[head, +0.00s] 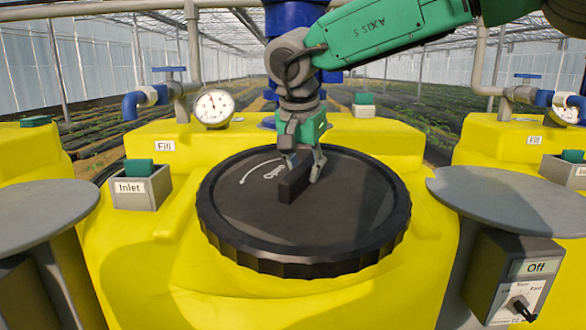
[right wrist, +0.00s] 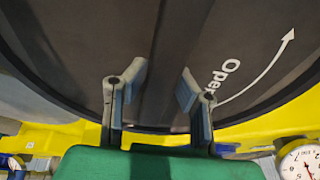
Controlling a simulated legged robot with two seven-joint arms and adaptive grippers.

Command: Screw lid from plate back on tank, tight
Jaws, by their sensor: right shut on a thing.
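The black ribbed lid (head: 300,258) lies flat over the top of the yellow tank (head: 190,260) in the middle of the head view. A raised bar (head: 292,186) crosses the lid, and a white curved arrow is printed beside it. My right gripper (head: 304,165) reaches down from above and is shut on this bar. In the right wrist view its two fingers (right wrist: 160,88) stand either side of the bar, beside the printed arrow and a partly hidden "Open" label (right wrist: 230,76). The tank's neck and threads are hidden under the lid. My left gripper is out of view.
Grey round plates stand left (head: 38,212) and right (head: 510,200) of the tank, both bare. A switch box (head: 512,275) marked "Off" sits below the right plate. An Inlet box (head: 142,188), a gauge (head: 213,108) and pipes surround the tank.

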